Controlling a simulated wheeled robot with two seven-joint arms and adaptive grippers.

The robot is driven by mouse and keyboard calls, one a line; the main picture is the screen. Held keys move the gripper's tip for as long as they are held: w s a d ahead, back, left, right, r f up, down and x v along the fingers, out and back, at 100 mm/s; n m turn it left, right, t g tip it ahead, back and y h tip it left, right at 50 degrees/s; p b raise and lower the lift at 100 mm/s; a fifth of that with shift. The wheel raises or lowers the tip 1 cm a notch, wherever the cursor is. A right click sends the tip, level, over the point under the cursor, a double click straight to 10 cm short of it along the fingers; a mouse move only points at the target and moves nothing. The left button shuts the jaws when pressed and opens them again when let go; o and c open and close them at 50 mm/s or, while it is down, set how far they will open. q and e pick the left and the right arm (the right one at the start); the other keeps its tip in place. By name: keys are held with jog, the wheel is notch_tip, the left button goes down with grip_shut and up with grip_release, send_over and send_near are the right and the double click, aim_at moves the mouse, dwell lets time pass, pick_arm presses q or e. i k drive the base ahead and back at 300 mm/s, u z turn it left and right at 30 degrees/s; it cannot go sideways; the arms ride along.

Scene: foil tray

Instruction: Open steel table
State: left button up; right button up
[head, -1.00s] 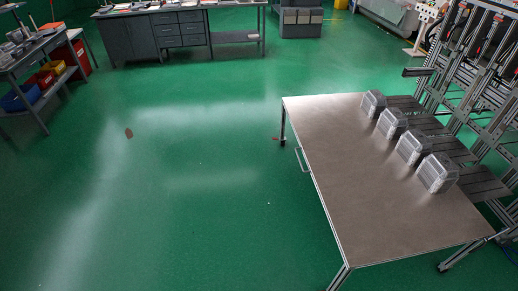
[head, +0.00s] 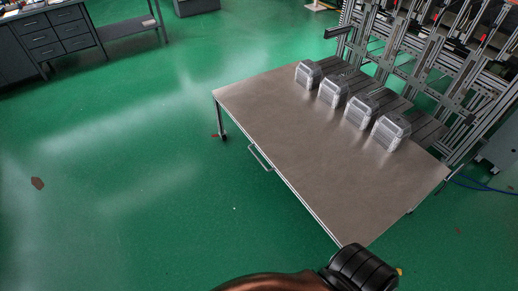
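The steel table (head: 270,120) stands right of the middle in the head view, with a brushed flat top on metal legs. A bar handle (head: 260,158) sticks out from its left long side, below the top. Several clear, ribbed foil trays or boxes (head: 391,131) stand in a row along the table's far right edge. Part of my arm, copper and black, shows at the bottom of the view, in front of the table's near corner. Neither gripper's fingers can be seen.
A metal frame rack (head: 425,60) stands right behind the table. A grey drawer cabinet (head: 55,38) is at the top left.

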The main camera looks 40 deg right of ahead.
aim_at(355, 189)
jog(key=z, duration=0.65)
jog(key=i, duration=0.8)
jog(key=z, duration=0.95)
